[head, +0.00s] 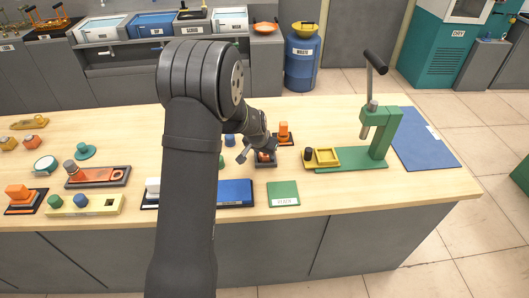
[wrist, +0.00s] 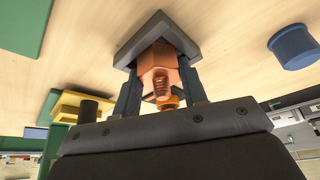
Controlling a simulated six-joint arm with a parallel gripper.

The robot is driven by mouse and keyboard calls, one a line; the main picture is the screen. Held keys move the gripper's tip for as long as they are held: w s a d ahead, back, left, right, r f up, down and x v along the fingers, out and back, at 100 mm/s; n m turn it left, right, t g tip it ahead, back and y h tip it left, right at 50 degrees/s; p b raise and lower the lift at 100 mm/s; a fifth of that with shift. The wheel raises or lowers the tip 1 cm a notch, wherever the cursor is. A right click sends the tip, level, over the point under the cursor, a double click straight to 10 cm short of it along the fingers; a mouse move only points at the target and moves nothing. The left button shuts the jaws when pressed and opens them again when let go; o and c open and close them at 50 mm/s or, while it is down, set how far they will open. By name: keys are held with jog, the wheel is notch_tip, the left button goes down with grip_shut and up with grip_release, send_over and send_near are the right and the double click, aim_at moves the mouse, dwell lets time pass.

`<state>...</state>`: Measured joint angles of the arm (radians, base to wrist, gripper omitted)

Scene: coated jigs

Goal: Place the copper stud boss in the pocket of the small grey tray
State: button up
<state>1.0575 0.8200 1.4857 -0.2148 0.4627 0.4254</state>
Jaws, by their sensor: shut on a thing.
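The copper stud boss (wrist: 158,68) is a hexagonal copper piece with a threaded stud. In the wrist view it sits between the two fingers of my gripper (wrist: 161,90), which is shut on it. The small grey tray (wrist: 157,32) is directly beyond the boss, and its pocket is mostly hidden by the boss and fingers. In the head view my gripper (head: 256,149) is right over the small grey tray (head: 266,164), with a little of the copper boss (head: 264,156) showing. I cannot tell whether the boss touches the pocket floor.
An orange piece (head: 284,129) on a dark base stands just behind the tray. The green press (head: 381,135) with a yellow fixture (head: 325,163) is to the right. A green mat (head: 283,194) lies in front, and a blue cylinder (wrist: 294,46) stands nearby.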

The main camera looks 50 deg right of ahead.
jog(key=o, duration=1.1)
jog(key=v, duration=1.2)
jog(key=x, duration=1.2)
jog(key=shift+f, duration=0.2)
notch_tip(320, 180, up, 2)
jog(key=shift+r, duration=0.55)
